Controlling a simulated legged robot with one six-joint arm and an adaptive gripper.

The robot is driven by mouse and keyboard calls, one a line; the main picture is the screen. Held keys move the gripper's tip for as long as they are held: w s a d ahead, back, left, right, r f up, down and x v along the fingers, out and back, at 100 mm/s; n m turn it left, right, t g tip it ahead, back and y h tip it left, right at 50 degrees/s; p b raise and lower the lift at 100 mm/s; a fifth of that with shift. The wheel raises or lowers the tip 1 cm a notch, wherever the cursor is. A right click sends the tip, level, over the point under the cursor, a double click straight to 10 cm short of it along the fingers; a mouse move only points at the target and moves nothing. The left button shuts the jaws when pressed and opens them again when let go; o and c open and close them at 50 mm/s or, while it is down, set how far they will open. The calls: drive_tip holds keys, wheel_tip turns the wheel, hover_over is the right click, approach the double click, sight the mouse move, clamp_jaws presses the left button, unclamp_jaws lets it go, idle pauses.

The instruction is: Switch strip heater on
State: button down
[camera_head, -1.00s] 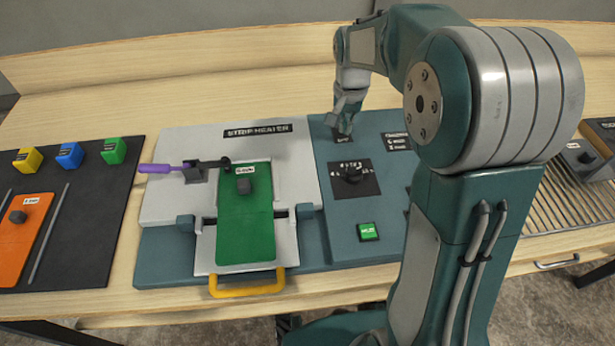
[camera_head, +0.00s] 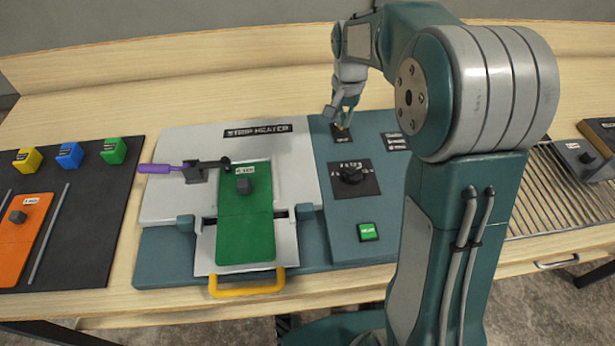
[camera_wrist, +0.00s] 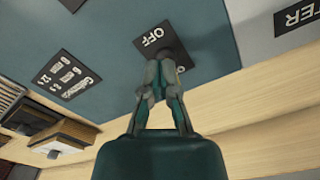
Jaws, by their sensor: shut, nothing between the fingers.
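The strip heater (camera_head: 300,174) is a grey and teal console with a "STRIP HEATER" label. At the back of its right-hand panel is a small black switch plate (camera_head: 342,139), marked "OFF" in the wrist view (camera_wrist: 153,40). A small yellow part (camera_head: 341,127) shows just above the plate under my fingers. My gripper (camera_head: 343,114) is shut and empty, with its tips over the plate; it also shows in the wrist view (camera_wrist: 164,68). The fingers hide most of the switch, and I cannot tell whether they touch it.
In front of the switch plate are a black dial (camera_head: 350,174) and a green button (camera_head: 368,232). A green board (camera_head: 246,222) and purple-handled clamp (camera_head: 160,169) lie left. Colored blocks (camera_head: 69,155) sit further left. A slatted rack (camera_head: 550,185) is right.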

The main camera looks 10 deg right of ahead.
wheel_tip(320, 180, up, 7)
drive_tip(key=shift+s, duration=0.4)
idle(0.6)
idle(0.3)
drive_tip(key=s+r+n+t, duration=0.1)
drive_tip(key=s+r, duration=0.2)
drive_tip(key=s, duration=0.3)
drive_tip(key=s+r+n+t, duration=0.2)
drive_tip(key=s+r, duration=0.1)
drive_tip(key=s, duration=0.3)
drive_tip(key=s+f+n+t, duration=0.2)
drive_tip(key=s+f+n, duration=0.1)
drive_tip(key=s, duration=1.1)
drive_tip(key=shift+t, duration=0.3)
